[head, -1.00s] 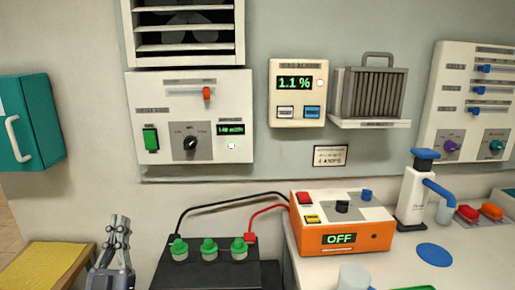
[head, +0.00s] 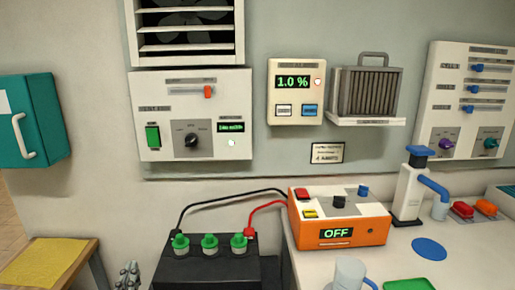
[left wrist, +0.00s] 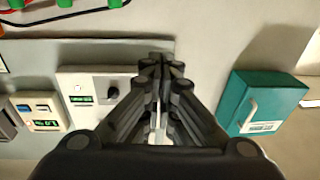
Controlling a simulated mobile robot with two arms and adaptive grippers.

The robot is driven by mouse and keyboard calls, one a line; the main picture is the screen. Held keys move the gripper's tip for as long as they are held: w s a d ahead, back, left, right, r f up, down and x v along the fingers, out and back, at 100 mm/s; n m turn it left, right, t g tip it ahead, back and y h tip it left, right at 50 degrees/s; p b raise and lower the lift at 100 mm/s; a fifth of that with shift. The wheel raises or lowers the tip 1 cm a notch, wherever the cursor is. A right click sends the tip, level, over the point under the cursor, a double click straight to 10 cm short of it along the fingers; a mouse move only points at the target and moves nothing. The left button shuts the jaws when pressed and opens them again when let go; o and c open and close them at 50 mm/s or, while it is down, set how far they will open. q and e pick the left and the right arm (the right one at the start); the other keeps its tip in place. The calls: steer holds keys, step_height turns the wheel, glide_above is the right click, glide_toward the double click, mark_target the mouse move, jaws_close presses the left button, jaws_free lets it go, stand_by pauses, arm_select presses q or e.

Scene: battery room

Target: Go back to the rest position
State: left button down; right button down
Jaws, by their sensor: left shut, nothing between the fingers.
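My left gripper (head: 129,272) shows at the bottom edge of the head view, left of the black battery (head: 208,272). Only its tip is in the picture. In the left wrist view my left gripper (left wrist: 160,66) has its fingers together with nothing between them. The battery has several green caps, and a black and a red lead run from it to the orange charger (head: 338,226), whose display reads OFF. My right gripper is not in view.
A yellow-topped stand (head: 45,263) is at lower left, below a teal wall cabinet (head: 32,120). A wall control panel (head: 193,115) and a meter reading 1.0 % (head: 296,92) hang above. A white dispenser (head: 409,192) stands on the right counter.

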arm_select(q)
steer(key=s+d+f+m+g+h, duration=0.1)
steer(key=s+d+f+g, duration=0.2)
steer(key=s+f+g, duration=0.5)
steer(key=s+d+f+m+g+h, duration=0.1)
steer(key=s+d+f+m+g, duration=0.3)
steer(key=s, duration=0.8)
steer(key=s+d+f+n+g+h, duration=0.1)
steer(key=s+d+f+g, duration=0.2)
steer(key=s+f, duration=0.6)
step_height(320, 180, down, 24)
steer(key=s+g, duration=0.2)
steer(key=s+a+f+p, duration=0.1)
steer(key=s+a+f, duration=0.2)
steer(key=s+f, duration=1.2)
steer(key=shift+s+a+g+p, duration=0.2)
steer(key=shift+s+g+p, duration=0.2)
steer(key=shift+s, duration=0.7)
